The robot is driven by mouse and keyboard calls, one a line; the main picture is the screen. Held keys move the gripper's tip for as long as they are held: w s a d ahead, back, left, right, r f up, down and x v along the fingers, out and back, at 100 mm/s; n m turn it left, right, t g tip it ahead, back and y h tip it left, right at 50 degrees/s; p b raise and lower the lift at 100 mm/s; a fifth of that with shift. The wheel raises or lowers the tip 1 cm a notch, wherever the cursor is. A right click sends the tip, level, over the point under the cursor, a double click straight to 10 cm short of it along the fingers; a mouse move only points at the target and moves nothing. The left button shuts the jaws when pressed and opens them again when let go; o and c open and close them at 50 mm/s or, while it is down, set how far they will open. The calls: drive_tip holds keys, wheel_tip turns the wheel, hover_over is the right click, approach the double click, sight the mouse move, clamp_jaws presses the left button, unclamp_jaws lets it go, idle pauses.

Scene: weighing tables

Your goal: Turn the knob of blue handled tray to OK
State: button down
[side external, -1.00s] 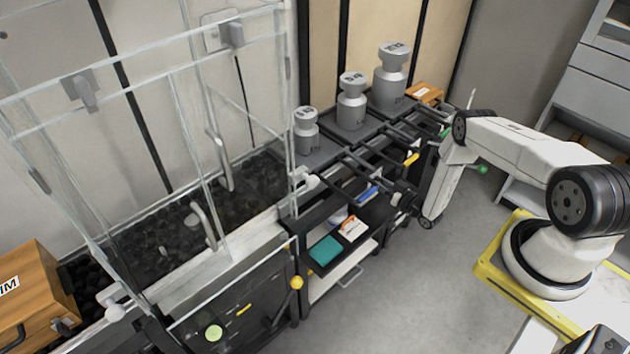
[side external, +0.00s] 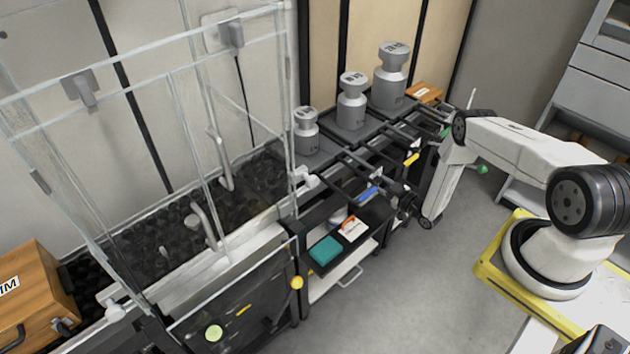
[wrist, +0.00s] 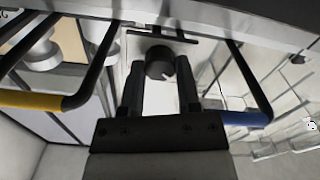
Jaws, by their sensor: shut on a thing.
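The blue handle (side external: 369,194) is on the front of a tray under the grey weights. It also shows at the right of the wrist view (wrist: 245,117). A round black knob (wrist: 160,62) with a pale pointer mark sits between the fingers of my gripper (wrist: 160,80) in the wrist view. My gripper is shut on this knob. In the side view my gripper (side external: 404,200) is at the tray fronts, just right of the blue handle, and it hides the knob. I cannot read any OK label.
A yellow handle (side external: 411,159) is beyond my gripper, and it shows left in the wrist view (wrist: 30,100). Several grey weights stand above. A shelf with a teal block (side external: 325,249) is below left. The glass enclosure is left. The floor in front is clear.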

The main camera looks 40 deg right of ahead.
drive_tip(key=shift+c, duration=1.6)
unclamp_jaws()
drive_tip(key=shift+s, duration=0.15)
drive_tip(key=s, duration=0.7)
drive_tip(key=shift+s, duration=0.3)
